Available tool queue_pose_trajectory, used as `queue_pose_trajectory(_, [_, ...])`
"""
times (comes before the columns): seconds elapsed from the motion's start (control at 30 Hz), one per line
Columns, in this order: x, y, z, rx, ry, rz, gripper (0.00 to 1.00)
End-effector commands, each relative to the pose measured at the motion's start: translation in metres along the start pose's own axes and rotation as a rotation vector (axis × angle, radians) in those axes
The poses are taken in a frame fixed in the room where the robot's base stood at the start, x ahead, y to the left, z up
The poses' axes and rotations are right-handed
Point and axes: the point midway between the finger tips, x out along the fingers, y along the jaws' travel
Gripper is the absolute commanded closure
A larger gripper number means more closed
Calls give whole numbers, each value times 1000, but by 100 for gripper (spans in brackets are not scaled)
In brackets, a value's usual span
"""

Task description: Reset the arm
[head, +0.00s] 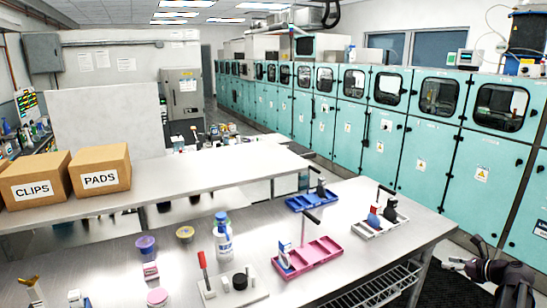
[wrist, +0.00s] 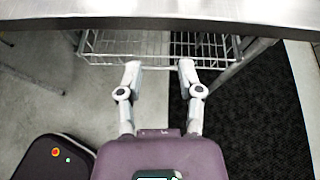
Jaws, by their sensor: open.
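My gripper (wrist: 160,73) is open and empty in the wrist view, with its two grey fingers apart. Through the gap I see floor and the wire shelf under the table, and no object. In the head view my gripper (head: 452,264) shows at the lower right, beside the table's right end and apart from it. My dark arm runs off the bottom right corner, so most of it is hidden.
The steel table (head: 360,225) carries a pink tray (head: 308,256), a blue tray (head: 308,201), a white tray (head: 378,225) and a white bottle (head: 222,240). Its edge (wrist: 160,24) crosses the wrist view above the wire shelf (wrist: 155,45). Teal cabinets (head: 400,150) line the right.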

Motion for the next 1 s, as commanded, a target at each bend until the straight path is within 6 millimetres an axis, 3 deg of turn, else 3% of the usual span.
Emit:
queue_pose_trajectory(0.47, [51,62,5,-262,113,123,52])
queue_pose_trajectory(0.7, [94,128,7,-553,209,272,52])
queue_pose_trajectory(1.0, [132,213,4,-943,300,491,52])
